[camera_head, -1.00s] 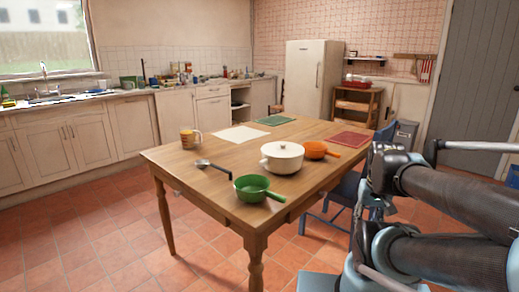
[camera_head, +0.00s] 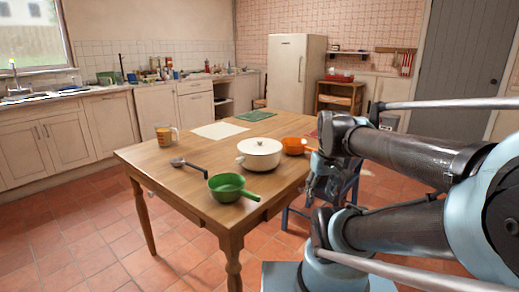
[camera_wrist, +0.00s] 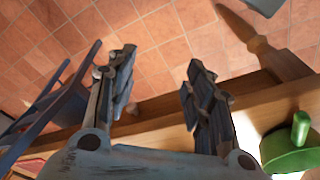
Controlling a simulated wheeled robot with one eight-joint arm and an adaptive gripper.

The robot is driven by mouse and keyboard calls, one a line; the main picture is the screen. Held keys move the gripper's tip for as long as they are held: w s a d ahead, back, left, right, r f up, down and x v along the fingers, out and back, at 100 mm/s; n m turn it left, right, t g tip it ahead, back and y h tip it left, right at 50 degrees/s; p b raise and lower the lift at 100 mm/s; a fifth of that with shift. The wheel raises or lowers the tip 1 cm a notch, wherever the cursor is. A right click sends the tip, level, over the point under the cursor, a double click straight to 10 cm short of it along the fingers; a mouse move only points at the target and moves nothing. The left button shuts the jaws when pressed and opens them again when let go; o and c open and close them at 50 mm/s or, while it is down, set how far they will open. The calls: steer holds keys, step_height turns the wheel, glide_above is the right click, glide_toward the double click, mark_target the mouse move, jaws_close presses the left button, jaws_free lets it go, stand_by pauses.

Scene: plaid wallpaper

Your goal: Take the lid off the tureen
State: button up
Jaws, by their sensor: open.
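The white tureen (camera_head: 260,161) stands on the wooden table with its lid (camera_head: 259,146) on top. My gripper (camera_wrist: 160,75) is open and empty in the wrist view, its two fingers apart over the table edge and the floor tiles. In the head view my gripper (camera_head: 318,185) is at the table's right side, to the right of the tureen and partly hidden by my arm. The tureen does not show clearly in the wrist view.
On the table (camera_head: 160,172) are a green pan (camera_head: 227,187) in front of the tureen, an orange pan (camera_head: 293,145) beside it, a ladle (camera_head: 186,166), a mug (camera_head: 165,135) and placemats. A blue chair (camera_head: 345,186) stands at the right, close to my arm.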

steer(key=w+a+r+n+g, duration=0.1)
steer(key=w+a+r+n, duration=0.35)
steer(key=w+r, duration=0.35)
steer(key=w+a+r+n, duration=0.3)
steer(key=w+r+n, duration=0.3)
steer(key=w+r, duration=0.25)
steer(key=w+a+r+n+g+y, duration=0.1)
steer(key=w+a+r+n, duration=0.35)
steer(key=w, duration=0.25)
steer(key=w+a+r+n+g, duration=0.1)
steer(key=w+a+r+n, duration=0.35)
steer(key=w+a, duration=0.2)
glide_above(260, 140)
steer(key=d, duration=0.1)
steer(key=shift+n, duration=0.35)
steer(key=f, duration=1.2)
steer(key=shift+w+d, duration=0.2)
steer(key=shift+w, duration=0.2)
steer(key=shift+s+a+f, duration=0.1)
steer(key=shift+a+f, duration=0.1)
steer(key=shift+f, duration=0.7)
steer(key=shift+a+f, duration=0.25)
steer(key=shift+f, duration=0.6)
steer(key=shift+s+a+f, duration=0.1)
steer(key=shift+a+f, duration=0.1)
steer(key=shift+f, duration=0.7)
steer(key=shift+c, duration=0.6)
jaws_close()
